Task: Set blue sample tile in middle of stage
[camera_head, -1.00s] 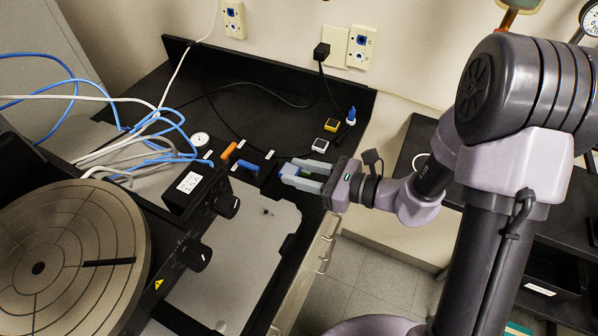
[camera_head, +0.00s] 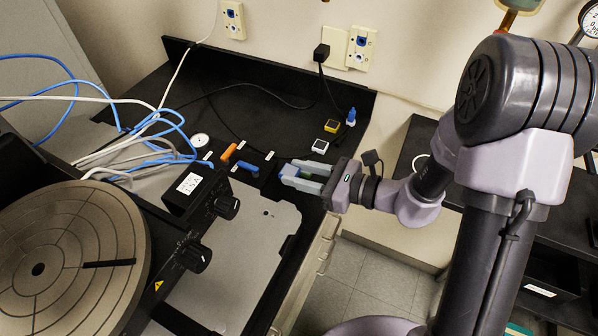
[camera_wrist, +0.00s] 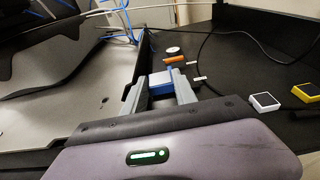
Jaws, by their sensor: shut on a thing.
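The blue sample tile (camera_head: 289,171) is between the fingertips of my gripper (camera_head: 300,177) in the head view, over the black bench. In the wrist view the blue tile (camera_wrist: 160,89) shows its blue side and a pale top, with a grey finger of my gripper (camera_wrist: 161,92) on either side. My gripper is shut on it. The round tan stage (camera_head: 62,290) with dark ring lines and a dark slot is at the lower left in the head view, well apart from the tile. Whether the tile touches the bench is unclear.
A white-edged tile (camera_head: 319,146) and a yellow-edged tile (camera_head: 332,126) lie on the bench behind my gripper. A black control box (camera_head: 193,192) with knobs stands between tile and stage. Cables lie behind.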

